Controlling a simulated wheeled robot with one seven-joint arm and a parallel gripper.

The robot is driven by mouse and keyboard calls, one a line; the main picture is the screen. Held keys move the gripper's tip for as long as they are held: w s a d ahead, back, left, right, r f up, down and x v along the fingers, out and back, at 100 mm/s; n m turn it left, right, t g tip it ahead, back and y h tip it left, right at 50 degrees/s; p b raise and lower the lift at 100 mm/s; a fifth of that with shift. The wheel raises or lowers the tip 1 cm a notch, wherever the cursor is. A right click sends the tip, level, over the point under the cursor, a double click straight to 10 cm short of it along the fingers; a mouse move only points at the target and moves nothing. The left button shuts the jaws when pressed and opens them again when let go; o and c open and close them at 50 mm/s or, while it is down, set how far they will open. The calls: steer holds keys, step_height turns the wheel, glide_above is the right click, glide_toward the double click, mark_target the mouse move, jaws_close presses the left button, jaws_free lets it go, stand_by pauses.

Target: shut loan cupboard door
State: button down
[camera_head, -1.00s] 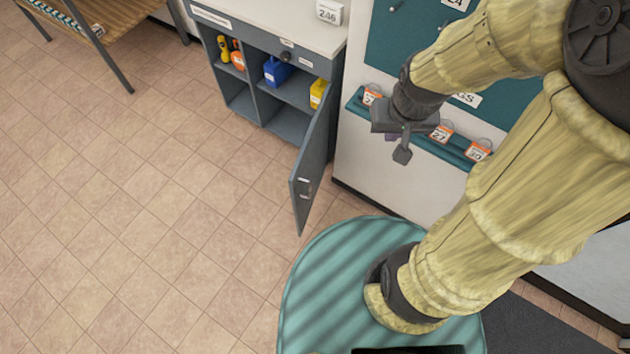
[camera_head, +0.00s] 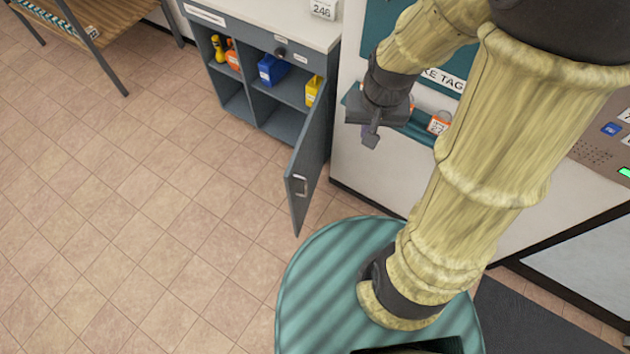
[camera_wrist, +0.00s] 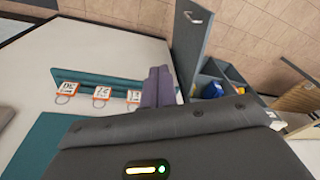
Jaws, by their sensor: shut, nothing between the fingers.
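The loan cupboard (camera_head: 262,72) is a grey unit with open shelves under a white top. Its door (camera_head: 308,150) stands wide open, swung out into the room, with a metal handle (camera_head: 299,184) near its free edge. In the wrist view the door (camera_wrist: 188,45) stands upright beyond my fingers, with its handle near the top. My gripper (camera_head: 371,138) is shut and empty, right of the door and apart from it, in front of the tag board. In the wrist view my purple-grey fingers (camera_wrist: 158,86) are together.
A blue box (camera_head: 272,70), a yellow item (camera_head: 313,90) and orange items sit on the cupboard shelves. A teal ledge with tags (camera_head: 439,124) runs along the wall panel. A wooden bench (camera_head: 110,20) stands at the upper left. The tiled floor left of the door is clear.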

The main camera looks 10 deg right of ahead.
steer(key=w+a+f+m+g+y+b, duration=0.1)
steer(key=w+f+m+y+b, duration=0.2)
steer(key=f+b, duration=0.5)
steer(key=w+f+m+g+y+b, duration=0.1)
steer(key=w+f+m+b, duration=0.5)
steer(key=f, duration=1)
steer(key=w+a+f+m+g+y+b, duration=0.1)
steer(key=w+f+m+y+b, duration=0.3)
steer(key=f+b, duration=0.5)
step_height(320, 180, down, 3)
steer(key=shift+w+a+f+m+g+y+b, duration=0.1)
steer(key=shift+w+a+m+g+y+b, duration=0.15)
steer(key=shift+a+m+b, duration=0.2)
steer(key=b+x, duration=0.1)
steer(key=x, duration=0.9)
